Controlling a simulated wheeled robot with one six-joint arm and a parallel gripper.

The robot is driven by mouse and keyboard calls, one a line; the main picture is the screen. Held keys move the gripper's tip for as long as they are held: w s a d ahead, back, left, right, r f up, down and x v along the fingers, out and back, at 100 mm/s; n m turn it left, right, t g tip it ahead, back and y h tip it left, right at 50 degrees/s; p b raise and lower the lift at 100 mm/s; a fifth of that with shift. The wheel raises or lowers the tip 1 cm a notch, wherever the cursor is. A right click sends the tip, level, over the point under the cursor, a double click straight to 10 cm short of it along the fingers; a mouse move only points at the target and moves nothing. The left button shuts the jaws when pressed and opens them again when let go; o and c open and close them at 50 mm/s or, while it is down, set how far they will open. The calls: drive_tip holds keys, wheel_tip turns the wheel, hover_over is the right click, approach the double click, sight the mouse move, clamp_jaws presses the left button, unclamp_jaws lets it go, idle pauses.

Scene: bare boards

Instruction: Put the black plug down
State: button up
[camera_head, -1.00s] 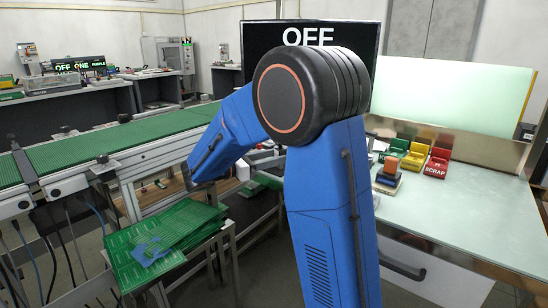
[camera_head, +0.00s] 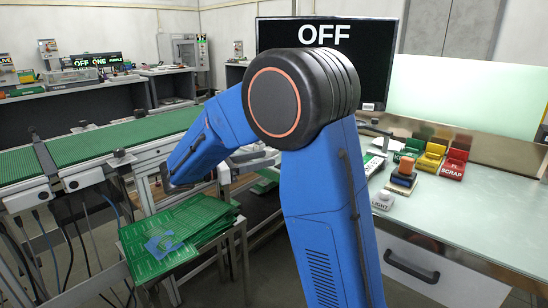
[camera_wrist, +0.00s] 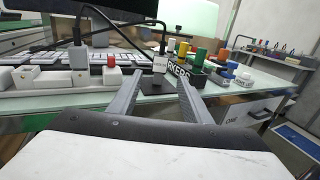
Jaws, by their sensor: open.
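In the wrist view a dark plug (camera_wrist: 78,56) with a black cord stands upright on a white power strip (camera_wrist: 45,78), left of my gripper. It looks like the black plug, though its colour reads dark grey. The plug is apart from both fingers. In the head view my blue arm hides the gripper, and I cannot make out the plug there.
A second cord hangs down behind the fingertips. A block lettered MARKERS (camera_wrist: 180,70) holds coloured markers just beyond the fingers. In the head view, green boards (camera_head: 165,247) lie left; the right bench (camera_head: 470,215) has clear room.

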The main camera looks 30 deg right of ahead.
drive_tip(key=s+d+f+m+y, duration=0.25)
drive_tip(key=s+m+y, duration=0.2)
drive_tip(key=s, duration=0.55)
drive_tip(key=s+d+f+m+y, duration=0.1)
drive_tip(key=s+f+m+y, duration=0.3)
drive_tip(key=s, duration=0.5)
drive_tip(key=s+a+f+m+t+y, duration=0.2)
drive_tip(key=s+a+m+t+y, duration=0.1)
drive_tip(key=s, duration=0.3)
drive_tip(key=s+a+f+m+t+y, duration=0.2)
drive_tip(key=s+a+m+y, duration=0.4)
drive_tip(key=shift+a+f+t, duration=0.2)
drive_tip(key=shift+f+t, duration=0.15)
drive_tip(key=shift+t, duration=0.05)
drive_tip(key=shift+y, duration=0.25)
drive_tip(key=shift+c, duration=0.4)
